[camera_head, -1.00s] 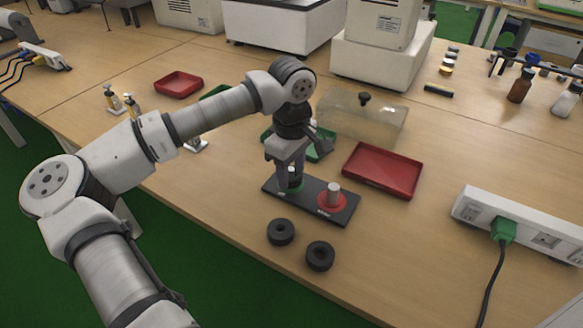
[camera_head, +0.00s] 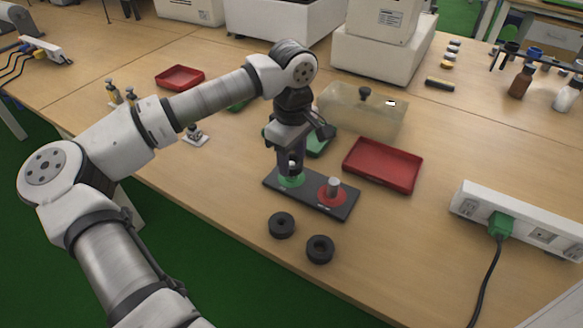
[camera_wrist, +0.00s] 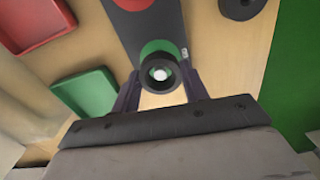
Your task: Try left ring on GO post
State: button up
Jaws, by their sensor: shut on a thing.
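My gripper (camera_head: 291,166) is shut on a black ring (camera_wrist: 160,90), with a finger on each side of it. In the wrist view the pale tip of the GO post (camera_wrist: 160,74) shows through the ring's hole, roughly centred. The green disc (camera_head: 290,181) at this post's foot shows below the fingers. I cannot tell whether the ring is around the post's top or just above it. The dark base plate (camera_head: 312,200) also bears a metal post (camera_head: 334,186) on a red disc. Two more black rings, one (camera_head: 281,225) and another (camera_head: 320,249), lie on the table in front.
A red tray (camera_head: 382,168) lies right of the plate and a green tray (camera_head: 320,143) behind it. A clear box with a black knob (camera_head: 364,93) stands further back. A power strip (camera_head: 520,222) is at the right. The table between plate and power strip is clear.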

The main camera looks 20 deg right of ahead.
aim_at(292, 164)
jog(key=shift+r+p, duration=1.1)
jog(key=shift+r, duration=1.2)
